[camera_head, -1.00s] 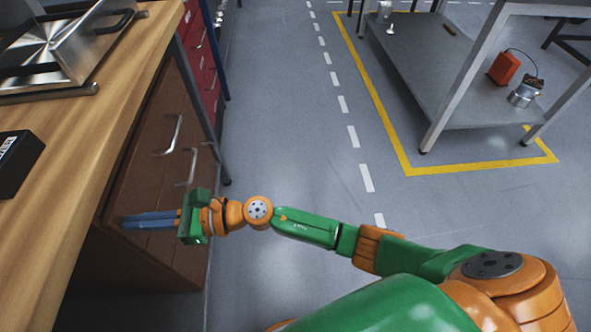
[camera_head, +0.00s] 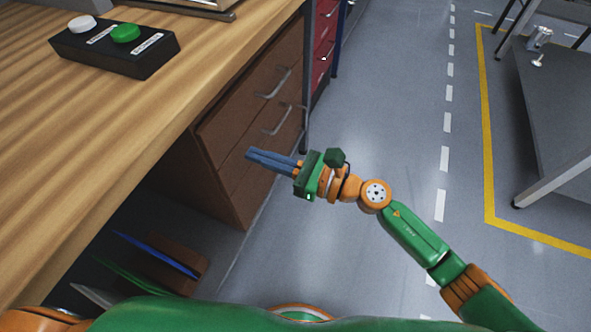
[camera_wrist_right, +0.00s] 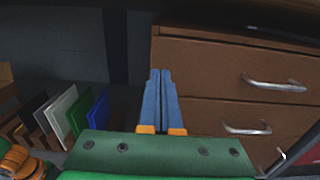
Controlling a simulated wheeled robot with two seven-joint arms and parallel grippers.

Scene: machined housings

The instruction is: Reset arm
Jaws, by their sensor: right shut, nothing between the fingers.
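My right gripper (camera_head: 271,161) is shut and empty, its blue fingers together. In the head view it is in front of the brown drawer unit (camera_head: 225,170) under the wooden table (camera_head: 90,150), apart from the handles as far as I can tell. In the right wrist view the shut fingers (camera_wrist_right: 160,98) point toward the dark space beside the drawer unit (camera_wrist_right: 215,80). My left gripper is not in view; only a bit of orange and green of my own body shows at the bottom left of the head view.
A black box with a white and a green button (camera_head: 115,42) sits on the table. Several upright folders (camera_wrist_right: 75,115) stand under the table. A grey shelf table (camera_head: 555,110) stands at right inside yellow floor lines. The floor between (camera_head: 385,100) is clear.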

